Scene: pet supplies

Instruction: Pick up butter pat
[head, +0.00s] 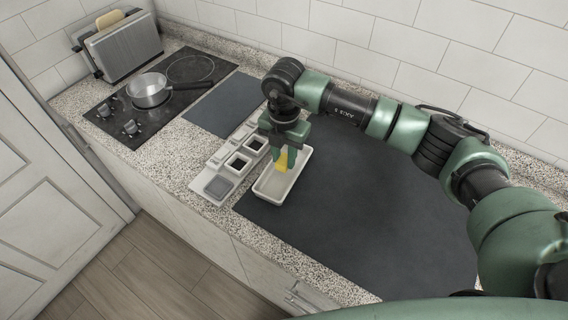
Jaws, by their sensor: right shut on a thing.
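The butter pat (282,163) is a small yellow piece at the white rectangular dish (268,195). My right gripper (287,158) points down over the far part of the dish, with its green fingers shut on the butter pat. The fingers hide part of the butter. I cannot tell whether the butter still touches the dish floor. My left gripper is not in view.
A white holder (212,175) with several compartments stands left of the dish. A large dark mat (350,215) lies clear on the right. A pan (148,90) sits on the black cooktop (112,119), with a toaster (122,48) holding bread behind.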

